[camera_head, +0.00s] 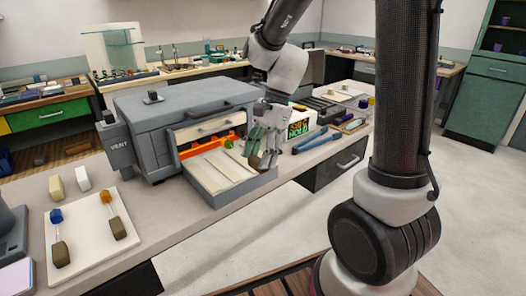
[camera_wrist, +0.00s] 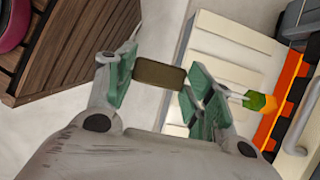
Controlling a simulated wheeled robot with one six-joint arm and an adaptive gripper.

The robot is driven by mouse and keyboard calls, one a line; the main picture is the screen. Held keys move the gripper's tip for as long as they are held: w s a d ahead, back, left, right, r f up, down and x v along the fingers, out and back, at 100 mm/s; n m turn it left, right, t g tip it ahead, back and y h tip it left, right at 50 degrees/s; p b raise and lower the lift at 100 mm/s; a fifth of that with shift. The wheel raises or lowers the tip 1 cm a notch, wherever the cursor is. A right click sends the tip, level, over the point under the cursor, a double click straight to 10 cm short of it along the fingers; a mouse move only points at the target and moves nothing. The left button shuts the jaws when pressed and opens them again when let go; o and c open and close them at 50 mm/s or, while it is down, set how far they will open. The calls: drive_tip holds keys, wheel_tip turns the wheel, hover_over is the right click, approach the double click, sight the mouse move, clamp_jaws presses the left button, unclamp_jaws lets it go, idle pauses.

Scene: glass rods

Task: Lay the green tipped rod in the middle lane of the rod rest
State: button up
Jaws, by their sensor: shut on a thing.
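My gripper (camera_head: 262,150) is shut on the brown block end of the green tipped rod. In the wrist view the block (camera_wrist: 160,75) sits between the fingers. The green tip (camera_wrist: 262,102) points right, toward an orange strip; it also shows in the head view (camera_head: 228,144). A finger hides part of the rod's clear shaft. The tip is over a grey-edged tray with pale lanes (camera_head: 215,172), while the block is out past the tray's edge. A pale board (camera_head: 88,237) at the front left holds a blue tipped rod (camera_head: 58,237) and an orange tipped rod (camera_head: 113,215).
The grey vented box (camera_head: 160,115) has an open front with an orange strip (camera_head: 200,147) behind the tray. Two small pale blocks (camera_head: 70,185) stand near the board. A lit green display (camera_head: 299,128) and blue-handled tool (camera_head: 315,140) are right of my gripper.

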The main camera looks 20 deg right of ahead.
drive_tip(key=w+f, duration=0.2)
drive_tip(key=f, duration=0.1)
drive_tip(key=shift+w+a, duration=0.15)
drive_tip(key=shift+a, duration=0.25)
drive_tip(key=w, duration=0.2)
drive_tip(key=w+a+f, duration=0.1)
drive_tip(key=shift+f, duration=0.1)
drive_tip(key=shift+w+a+f, duration=0.15)
drive_tip(key=shift+w, duration=0.35)
drive_tip(key=shift+w+a+f, duration=0.1)
drive_tip(key=shift+w+a, duration=0.05)
drive_tip(key=shift+w, duration=0.35)
drive_tip(key=shift+f, duration=0.25)
drive_tip(key=o, duration=1.2)
